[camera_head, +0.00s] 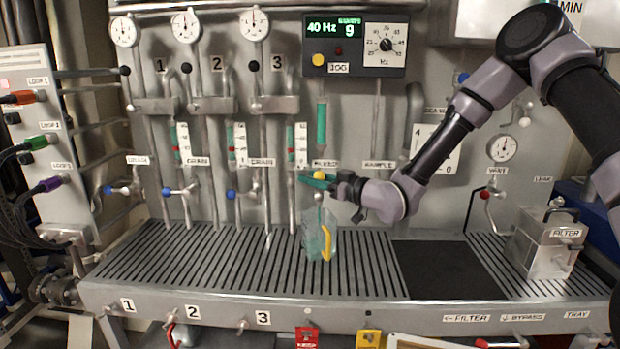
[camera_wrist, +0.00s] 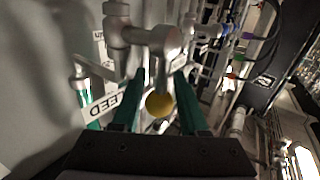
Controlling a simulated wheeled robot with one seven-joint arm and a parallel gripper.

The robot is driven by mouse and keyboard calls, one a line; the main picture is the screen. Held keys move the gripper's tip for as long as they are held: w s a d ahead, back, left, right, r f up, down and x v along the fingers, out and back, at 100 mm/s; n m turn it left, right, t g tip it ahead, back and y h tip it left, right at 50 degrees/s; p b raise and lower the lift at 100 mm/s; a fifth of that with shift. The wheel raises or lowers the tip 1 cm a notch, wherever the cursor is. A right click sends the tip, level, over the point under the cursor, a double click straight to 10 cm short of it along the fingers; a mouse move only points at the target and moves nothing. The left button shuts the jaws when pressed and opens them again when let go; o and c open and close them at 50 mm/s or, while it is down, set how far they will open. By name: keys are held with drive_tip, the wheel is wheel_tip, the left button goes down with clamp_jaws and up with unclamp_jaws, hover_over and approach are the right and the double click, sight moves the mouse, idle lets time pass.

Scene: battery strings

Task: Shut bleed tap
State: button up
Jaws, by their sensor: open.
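The bleed tap has a yellow ball knob (camera_head: 319,175) just under the BLEED label (camera_head: 325,163) on the grey panel. In the wrist view the yellow knob (camera_wrist: 159,104) lies between the two teal fingers of my gripper (camera_wrist: 159,82), with a gap visible on both sides. My gripper (camera_head: 317,181) is open and reaches in from the right in the head view. A grey metal pipe fitting (camera_wrist: 160,40) is just beyond the fingertips. The fingers and wrist partly hide the tap's body. A clear jug (camera_head: 313,238) with a yellow handle stands below the tap.
The slatted bench (camera_head: 200,262) runs below the panel, with a dark mat (camera_head: 445,268) to the right. A metal FILTER box (camera_head: 543,245) stands at the right end. Blue-handled taps (camera_head: 232,194) sit left of the bleed tap. A red-knobbed tap (camera_head: 485,194) is at right.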

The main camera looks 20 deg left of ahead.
drive_tip(key=shift+w+a, duration=0.2)
drive_tip(key=shift+a, duration=0.3)
clamp_jaws()
idle(1.2)
